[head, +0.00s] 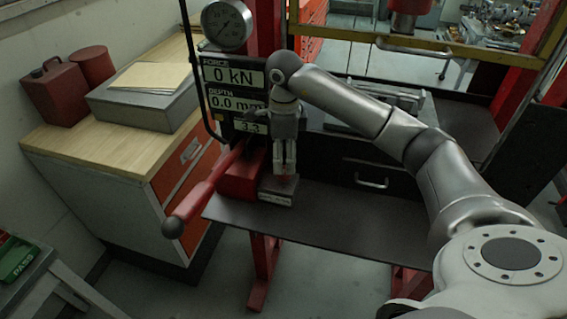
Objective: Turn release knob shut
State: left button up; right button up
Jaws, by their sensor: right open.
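My right gripper (284,170) points down in front of the red pump block (240,175), at the block's right side. It is open, with its fingers close together in the picture. I cannot make out the release knob clearly; the gripper covers that area, and a bit of red shows at the fingertips. I cannot tell whether the fingers touch anything. A small labelled plate (277,198) lies just below the fingertips. My left gripper is not in view.
A red pump lever (205,192) with a dark ball end sticks out toward the lower left. A display panel (235,90) reads 0 kN and 0.0 mm, below a round gauge (227,24). A dark shelf (340,220) lies below, mostly clear. A wooden-topped cabinet (115,145) stands left.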

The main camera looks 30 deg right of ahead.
aim_at(284, 170)
notch_tip(284, 170, down, 4)
jog(key=shift+r+p, duration=0.2)
jog(key=shift+p, duration=0.3)
jog(key=shift+f, duration=0.4)
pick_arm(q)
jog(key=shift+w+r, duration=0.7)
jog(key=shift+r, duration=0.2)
pick_arm(e)
jog(key=shift+c, duration=0.2)
